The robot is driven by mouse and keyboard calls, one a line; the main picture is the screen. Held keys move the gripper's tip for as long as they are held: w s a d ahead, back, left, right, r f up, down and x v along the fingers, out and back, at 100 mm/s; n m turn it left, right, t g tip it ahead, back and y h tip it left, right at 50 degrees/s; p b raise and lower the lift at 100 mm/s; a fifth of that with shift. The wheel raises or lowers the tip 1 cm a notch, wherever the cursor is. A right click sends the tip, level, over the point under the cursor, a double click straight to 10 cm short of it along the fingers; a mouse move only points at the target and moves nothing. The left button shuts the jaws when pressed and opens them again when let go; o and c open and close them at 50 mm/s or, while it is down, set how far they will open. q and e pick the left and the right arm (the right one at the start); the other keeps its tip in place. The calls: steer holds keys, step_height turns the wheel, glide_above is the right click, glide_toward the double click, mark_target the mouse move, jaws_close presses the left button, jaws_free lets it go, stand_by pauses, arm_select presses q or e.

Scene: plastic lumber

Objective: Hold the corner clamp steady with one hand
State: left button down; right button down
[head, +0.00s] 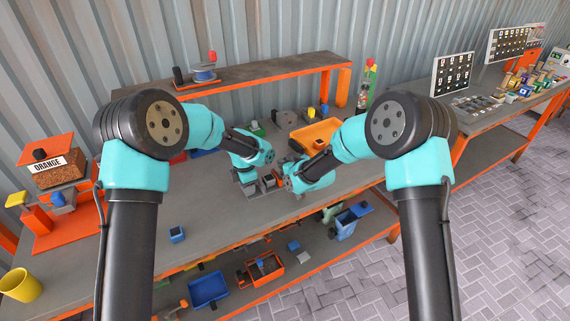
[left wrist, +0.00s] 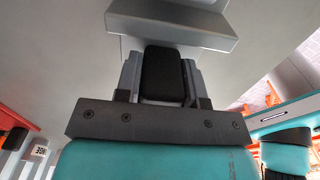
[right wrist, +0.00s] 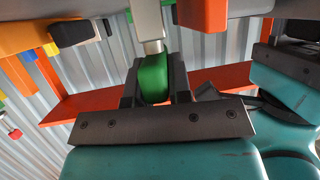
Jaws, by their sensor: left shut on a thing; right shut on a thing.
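In the left wrist view my left gripper (left wrist: 162,85) is shut on a black rounded block (left wrist: 162,72). A grey, angled part, likely the corner clamp (left wrist: 172,32), sits just beyond the fingertips. In the right wrist view my right gripper (right wrist: 154,85) is shut on a green grip (right wrist: 153,78) with a metal shaft (right wrist: 149,28) running away from it. In the head view the two grippers are close together over the middle of the workbench, beside small grey blocks (head: 268,181). The wrists hide most of the clamp there.
An orange tray (head: 322,128) stands behind my right wrist. A small dark blue-topped box (head: 177,234) sits on the bench (head: 215,215) at front left. An ORANGE-labelled station (head: 50,175) is at far left. The bench's front left is mostly clear.

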steer(key=shift+m+t+h, duration=0.9)
steer(key=shift+m+h, duration=0.8)
steer(key=shift+h, duration=0.1)
steer(key=c, duration=1)
jaws_free()
steer(key=shift+c, duration=0.2)
steer(key=shift+s, duration=0.1)
steer(key=v, duration=1.2)
